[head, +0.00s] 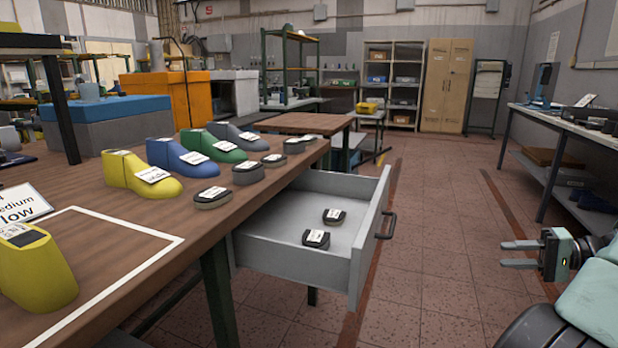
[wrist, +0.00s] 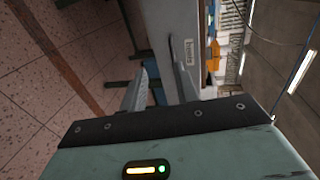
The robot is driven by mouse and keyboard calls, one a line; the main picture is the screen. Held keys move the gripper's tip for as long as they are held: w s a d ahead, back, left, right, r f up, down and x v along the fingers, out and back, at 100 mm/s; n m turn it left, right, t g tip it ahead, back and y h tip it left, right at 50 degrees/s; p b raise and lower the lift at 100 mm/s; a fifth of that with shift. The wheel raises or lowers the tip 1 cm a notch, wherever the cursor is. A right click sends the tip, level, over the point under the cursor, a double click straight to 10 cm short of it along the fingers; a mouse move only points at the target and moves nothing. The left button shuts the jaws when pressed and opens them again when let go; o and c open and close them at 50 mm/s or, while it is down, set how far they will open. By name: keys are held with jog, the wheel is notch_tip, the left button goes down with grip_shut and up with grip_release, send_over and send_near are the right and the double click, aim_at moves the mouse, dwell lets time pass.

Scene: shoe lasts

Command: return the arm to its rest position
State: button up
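My gripper (head: 519,254) is at the right of the head view, over the floor and to the right of the open drawer (head: 297,260). Its two fingers point left with a gap between them and nothing in it. In the wrist view the two grey fingers (wrist: 160,92) are also apart and empty. Part of my arm shows at the lower right of the head view. The gripper is clear of the drawer and the workbench.
The workbench (head: 95,235) holds yellow, blue, green and grey shoe lasts and several dark pieces. The drawer sticks out with two dark pieces inside. A side table (head: 567,125) stands along the right wall. The tiled floor (head: 440,200) between is clear.

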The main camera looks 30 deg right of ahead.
jog(key=w+a+n+g+h, duration=0.1)
jog(key=w+a+g, duration=0.25)
jog(key=a, duration=0.35)
jog(key=w+a+f+n+g+h, duration=0.1)
jog(key=w+a+n+g, duration=0.15)
jog(key=a+g, duration=0.3)
jog(key=w+a+n+g+h, duration=0.1)
jog(key=w+a+g, duration=0.2)
jog(key=a, duration=0.5)
jog(key=a+r+n+t+h, duration=0.1)
jog(key=a+r+n+h, duration=0.2)
jog(key=a, duration=0.8)
jog(key=a+r+n+t+h, duration=0.1)
jog(key=a+r+n+h, duration=0.2)
jog(key=a, duration=0.7)
jog(key=s+a+r+n+g, duration=0.1)
jog(key=s+a+n+g, duration=0.1)
jog(key=s+a+n, duration=0.85)
jog(key=s+a+r+m+p, duration=0.1)
jog(key=a+r+m+p, duration=0.2)
jog(key=r+p, duration=1.5)
jog(key=shift+a+p, duration=0.25)
jog(key=shift+p, duration=0.25)
